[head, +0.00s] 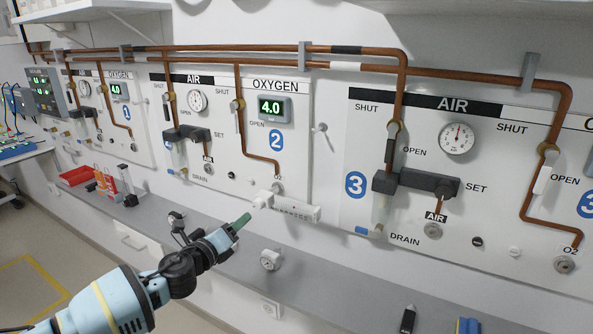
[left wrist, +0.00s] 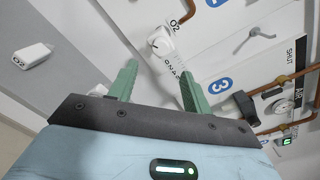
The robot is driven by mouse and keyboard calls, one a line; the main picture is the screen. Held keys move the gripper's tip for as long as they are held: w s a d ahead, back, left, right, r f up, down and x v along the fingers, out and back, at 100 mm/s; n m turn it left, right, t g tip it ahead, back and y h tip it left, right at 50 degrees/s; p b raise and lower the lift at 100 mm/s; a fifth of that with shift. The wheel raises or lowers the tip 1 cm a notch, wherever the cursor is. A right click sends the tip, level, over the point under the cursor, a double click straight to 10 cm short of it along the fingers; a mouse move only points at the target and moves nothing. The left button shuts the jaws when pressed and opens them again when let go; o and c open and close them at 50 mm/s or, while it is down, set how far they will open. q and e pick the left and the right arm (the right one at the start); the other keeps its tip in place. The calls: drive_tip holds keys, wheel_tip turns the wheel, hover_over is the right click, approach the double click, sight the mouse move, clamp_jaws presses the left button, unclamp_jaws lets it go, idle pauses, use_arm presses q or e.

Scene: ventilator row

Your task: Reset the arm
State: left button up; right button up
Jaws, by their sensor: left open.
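My left arm comes in from the lower left of the head view. Its gripper (head: 240,222) hangs over the grey shelf, in front of panel 2 and apart from the wall. In the left wrist view its two green fingers (left wrist: 160,86) are spread with nothing held between them. Beyond the fingertips, a white fitting with a scale (left wrist: 162,44) is plugged in below an O2 label; it also shows in the head view (head: 288,207). My right gripper is in neither view.
The grey shelf (head: 340,288) runs along the wall. A white fitting (head: 270,260) is on it right of my gripper. A red tray (head: 76,177) and small items stand farther left. Panel 3 (head: 470,235) with copper pipes is at right. A dark object (head: 408,319) lies at the bottom.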

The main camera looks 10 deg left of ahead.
use_arm(q)
drive_tip(key=s+d+f+n+g, duration=0.2)
drive_tip(key=s+d+f+n, duration=0.4)
drive_tip(key=s+f, duration=0.4)
drive_tip(key=s+d+f+n+g, duration=0.1)
drive_tip(key=s+d+f+n, duration=0.2)
drive_tip(key=s+f+n, duration=0.7)
drive_tip(key=s+a+f+n+g+y, duration=0.1)
drive_tip(key=s+f+n, duration=0.4)
drive_tip(key=s, duration=0.6)
drive_tip(key=s+a+f+n+g+y, duration=0.2)
drive_tip(key=s+f+n, duration=0.4)
drive_tip(key=s, duration=0.6)
drive_tip(key=shift+a+n+g+y, duration=0.3)
drive_tip(key=shift+a+n+g, duration=0.3)
drive_tip(key=shift+a+n, duration=0.45)
drive_tip(key=shift+w+r, duration=0.1)
